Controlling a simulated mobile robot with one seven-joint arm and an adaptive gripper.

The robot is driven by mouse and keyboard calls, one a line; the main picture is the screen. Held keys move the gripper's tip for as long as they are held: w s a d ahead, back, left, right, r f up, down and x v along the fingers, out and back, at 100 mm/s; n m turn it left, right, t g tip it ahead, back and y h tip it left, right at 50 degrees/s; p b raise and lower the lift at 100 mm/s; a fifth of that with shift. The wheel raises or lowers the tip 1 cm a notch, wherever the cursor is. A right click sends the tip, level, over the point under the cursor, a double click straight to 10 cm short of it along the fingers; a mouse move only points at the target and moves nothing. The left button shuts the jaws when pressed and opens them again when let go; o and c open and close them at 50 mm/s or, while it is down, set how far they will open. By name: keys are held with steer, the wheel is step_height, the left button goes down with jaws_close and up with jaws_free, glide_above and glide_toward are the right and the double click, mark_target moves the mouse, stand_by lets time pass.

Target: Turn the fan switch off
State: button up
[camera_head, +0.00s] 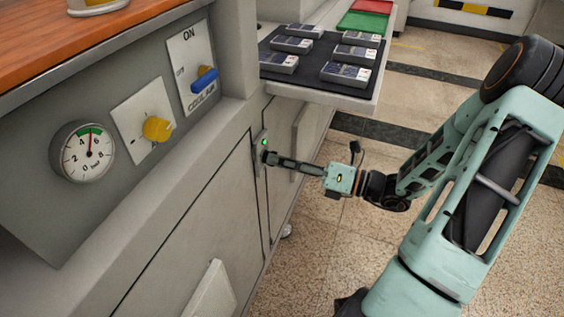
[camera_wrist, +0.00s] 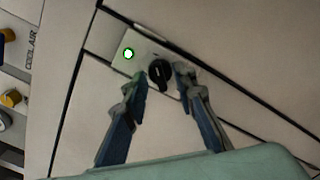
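The fan switch appears to be the black rotary knob (camera_wrist: 160,74) on a small pale plate with a lit green lamp (camera_wrist: 128,53), set in the grey cabinet front. In the head view the plate (camera_head: 261,141) is seen edge-on, and its knob is mostly hidden by my gripper. My gripper (camera_head: 272,158) reaches toward it from the right. In the wrist view my gripper (camera_wrist: 161,75) is open, one finger on each side of the knob, with small gaps visible. The knob's pale pointer line runs nearly upright in that view. I cannot tell how deep the fingers reach around it.
A gauge (camera_head: 82,152), a yellow knob (camera_head: 157,129) and a blue lever (camera_head: 204,79) marked "COOL AIR" sit on the panel at left. A shelf (camera_head: 318,95) with several grey packs juts out above my gripper. Open floor lies to the right.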

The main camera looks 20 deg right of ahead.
jaws_close()
steer(key=shift+n, duration=0.4)
steer(key=n, duration=1.7)
stand_by(0.7)
